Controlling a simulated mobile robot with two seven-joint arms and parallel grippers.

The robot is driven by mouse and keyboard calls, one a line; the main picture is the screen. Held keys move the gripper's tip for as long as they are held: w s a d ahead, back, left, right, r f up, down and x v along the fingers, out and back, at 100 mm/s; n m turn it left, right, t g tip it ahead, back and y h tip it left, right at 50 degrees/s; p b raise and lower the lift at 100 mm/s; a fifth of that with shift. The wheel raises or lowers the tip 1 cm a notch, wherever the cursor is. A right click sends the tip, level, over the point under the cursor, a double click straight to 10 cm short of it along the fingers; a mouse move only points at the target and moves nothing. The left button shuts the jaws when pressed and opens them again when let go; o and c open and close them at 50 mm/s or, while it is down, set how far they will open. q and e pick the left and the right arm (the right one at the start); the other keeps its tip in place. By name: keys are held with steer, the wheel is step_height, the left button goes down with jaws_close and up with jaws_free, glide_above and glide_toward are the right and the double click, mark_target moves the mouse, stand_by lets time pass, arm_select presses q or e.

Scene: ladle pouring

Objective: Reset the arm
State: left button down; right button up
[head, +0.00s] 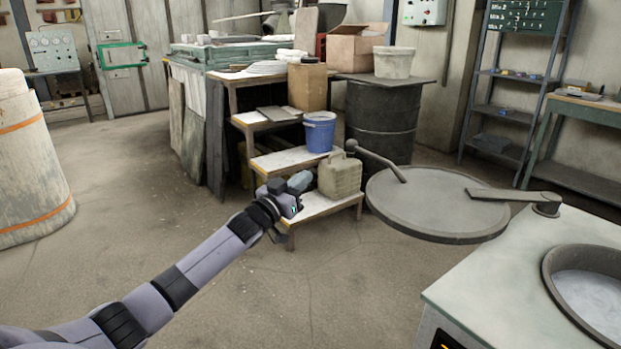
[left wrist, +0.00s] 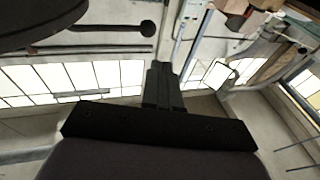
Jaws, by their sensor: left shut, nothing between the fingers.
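My left arm reaches from the lower left of the head view. Its gripper (head: 300,182) is out in front of the low steps and beside a beige jerrycan (head: 339,175) in the picture. In the left wrist view the two fingers (left wrist: 160,85) are together, with nothing between them. My right gripper is in neither view. I cannot make out a ladle in either view.
A round grey lid (head: 435,208) on a pivoting arm hangs beside the furnace cabinet (head: 490,275), whose round opening (head: 595,298) is uncovered. A blue bucket (head: 319,132) stands on the steps. A dark drum (head: 383,120) is behind. The floor at centre left is clear.

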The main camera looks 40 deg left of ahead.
arm_select(q)
steer(key=shift+s, duration=0.1)
steer(key=s+d+f+m+g+h+p, duration=0.1)
steer(key=s+d+f+g+p, duration=0.4)
steer(key=s+d+f, duration=0.85)
steer(key=s+d+f+g+p, duration=0.1)
steer(key=s+d+f, duration=0.1)
steer(key=s, duration=0.5)
steer(key=s+d+f+g+p, duration=0.2)
steer(key=s+d, duration=0.2)
steer(key=s, duration=0.3)
steer(key=s+d+f+m+g+p, duration=0.1)
steer(key=s+d+f+p, duration=0.1)
steer(key=s+d, duration=0.2)
steer(key=s, duration=0.3)
steer(key=shift+f+g, duration=0.25)
steer(key=shift+g, duration=0.15)
steer(key=shift+d, duration=0.1)
